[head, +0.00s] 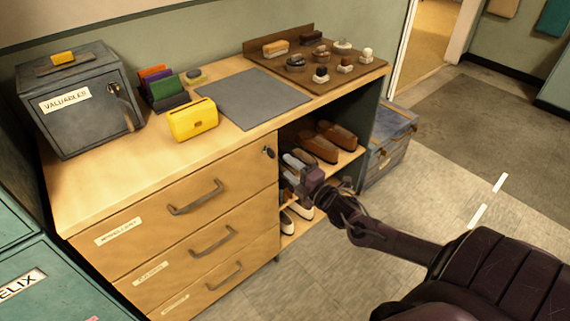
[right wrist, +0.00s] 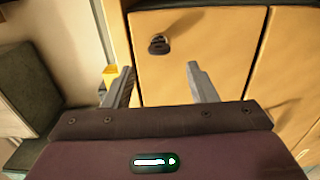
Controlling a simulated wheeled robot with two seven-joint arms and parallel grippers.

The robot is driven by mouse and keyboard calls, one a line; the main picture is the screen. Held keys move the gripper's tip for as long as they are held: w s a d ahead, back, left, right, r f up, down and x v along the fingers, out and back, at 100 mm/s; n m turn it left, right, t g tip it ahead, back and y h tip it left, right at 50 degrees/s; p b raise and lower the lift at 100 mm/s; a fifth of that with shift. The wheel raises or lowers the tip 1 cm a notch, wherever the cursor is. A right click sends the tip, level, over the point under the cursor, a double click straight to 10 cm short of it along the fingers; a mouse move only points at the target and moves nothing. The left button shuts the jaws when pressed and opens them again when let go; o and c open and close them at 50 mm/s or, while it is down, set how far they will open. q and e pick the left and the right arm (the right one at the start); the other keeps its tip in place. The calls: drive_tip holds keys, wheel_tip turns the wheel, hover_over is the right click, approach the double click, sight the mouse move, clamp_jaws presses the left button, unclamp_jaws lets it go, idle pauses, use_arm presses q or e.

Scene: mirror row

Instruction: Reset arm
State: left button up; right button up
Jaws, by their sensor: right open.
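My right gripper (head: 294,166) is in front of the cabinet, beside the open shelf bay and a little below the countertop. In the right wrist view its two fingers (right wrist: 160,85) are spread apart with nothing between them. A dark lock (right wrist: 158,45) on the wooden front shows beyond the fingertips; the lock also shows in the head view (head: 269,152), just left of the gripper. My left gripper is not in view.
The wooden cabinet (head: 150,220) has several drawers. Brown shoes (head: 320,146) stand on its shelf. A grey safe (head: 80,110), yellow purse (head: 193,119), grey mat (head: 252,98) and brush tray (head: 345,81) are on top. A trunk (head: 388,150) stands right. Floor in front (head: 310,270) is clear.

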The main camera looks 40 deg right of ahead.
drive_tip(key=shift+s, duration=0.15)
idle(0.4)
drive_tip(key=s+d+f+m+g+h+p, duration=0.1)
drive_tip(key=s+f+m+g, duration=0.3)
drive_tip(key=f, duration=0.6)
drive_tip(key=s+d+f+m+g+h+p, duration=0.1)
drive_tip(key=s+f+m, duration=0.2)
drive_tip(key=s+f, duration=0.45)
drive_tip(key=s+d+f+m+g+h+p, duration=0.1)
drive_tip(key=s+f+m+g+h, duration=0.15)
drive_tip(key=f, duration=0.85)
drive_tip(key=s+a+f+m+g+y, duration=0.1)
drive_tip(key=s+a+f, duration=0.4)
drive_tip(key=s, duration=0.5)
drive_tip(key=s+a+f+m+g+y+p, duration=0.1)
drive_tip(key=s+a+f+m+g, duration=0.2)
drive_tip(key=s, duration=0.7)
drive_tip(key=s+a+f+m+g+y, duration=0.1)
drive_tip(key=s+a+f+m+g, duration=0.2)
drive_tip(key=s+a+f+g, duration=0.2)
drive_tip(key=s+a+f, duration=0.3)
drive_tip(key=s+a, duration=0.1)
drive_tip(key=a, duration=0.2)
drive_tip(key=shift+s+f+p, duration=0.2)
drive_tip(key=shift+s+p, duration=0.1)
drive_tip(key=shift+s, duration=0.1)
drive_tip(key=shift+g, duration=0.25)
